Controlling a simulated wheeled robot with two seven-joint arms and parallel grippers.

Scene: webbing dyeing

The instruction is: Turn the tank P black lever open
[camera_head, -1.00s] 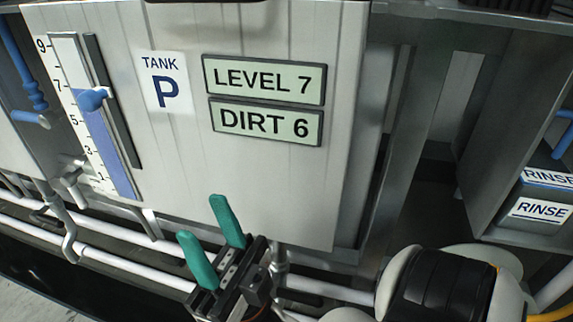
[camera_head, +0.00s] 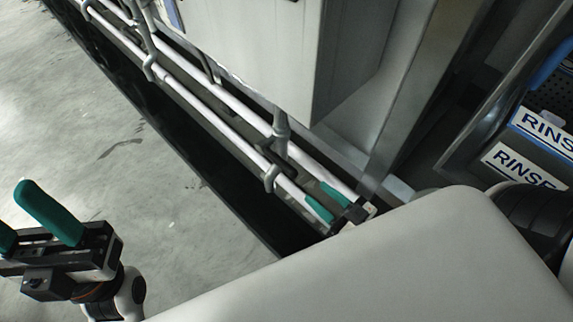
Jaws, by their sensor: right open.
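The lower part of a pale grey tank panel (camera_head: 262,55) shows at the top. It stands where the tank P panel stood earlier; its label is out of view. A small dark piece (camera_head: 277,163) sits among the pipes below its corner. I cannot tell if it is the black lever. My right gripper (camera_head: 322,198) is open by the pipes, right of and below that piece, its two green fingers apart. My own pale arm partly hides it. My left gripper (camera_head: 22,212) is open at the lower left over the floor, away from the pipes, one finger cut by the edge.
White pipes (camera_head: 205,108) with grey clamps run diagonally below the tank. A black strip (camera_head: 215,185) lies along the grey floor (camera_head: 90,110). RINSE labels (camera_head: 522,165) sit on a unit at the right. My arm fills the lower right.

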